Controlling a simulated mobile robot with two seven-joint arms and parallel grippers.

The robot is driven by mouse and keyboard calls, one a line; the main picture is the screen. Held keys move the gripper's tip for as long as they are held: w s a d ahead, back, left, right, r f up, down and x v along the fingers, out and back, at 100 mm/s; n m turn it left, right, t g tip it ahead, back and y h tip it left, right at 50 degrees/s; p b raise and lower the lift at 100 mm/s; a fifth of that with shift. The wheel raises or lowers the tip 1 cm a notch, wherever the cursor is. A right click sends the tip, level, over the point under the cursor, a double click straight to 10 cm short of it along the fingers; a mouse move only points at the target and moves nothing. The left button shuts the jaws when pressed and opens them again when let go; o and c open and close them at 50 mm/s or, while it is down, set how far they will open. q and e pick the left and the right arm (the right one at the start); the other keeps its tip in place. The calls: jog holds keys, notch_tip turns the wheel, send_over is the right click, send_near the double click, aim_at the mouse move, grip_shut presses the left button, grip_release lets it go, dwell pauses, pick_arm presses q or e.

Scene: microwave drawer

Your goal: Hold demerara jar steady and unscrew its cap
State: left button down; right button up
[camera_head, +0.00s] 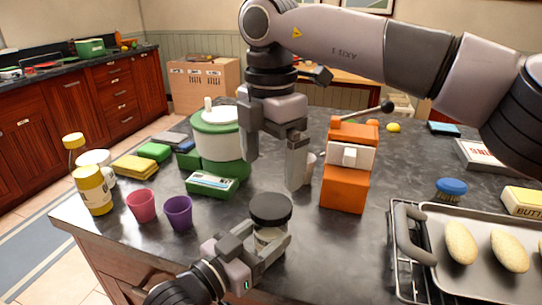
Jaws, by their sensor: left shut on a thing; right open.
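The jar (268,241) stands on the dark countertop near its front edge, upright, with a wide black cap (271,208) on top. Its glass body shows only partly behind the gripper fingers. My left gripper (266,247) is shut around the jar body, below the cap. My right gripper (272,170) hangs from above, fingers pointing down and apart, empty. It is above and behind the jar, clear of the cap. Any label on the jar is hidden.
Pink (142,205) and purple (178,212) cups are to the left. A metal tray (437,269) with bread rolls is to the right. Counter between jar and tray is clear.

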aim_at(271, 204)
jog(key=m, duration=0.6)
jog(key=shift+f+m, duration=0.1)
jog(key=shift+m, duration=0.4)
jog(key=shift+f, duration=3.9)
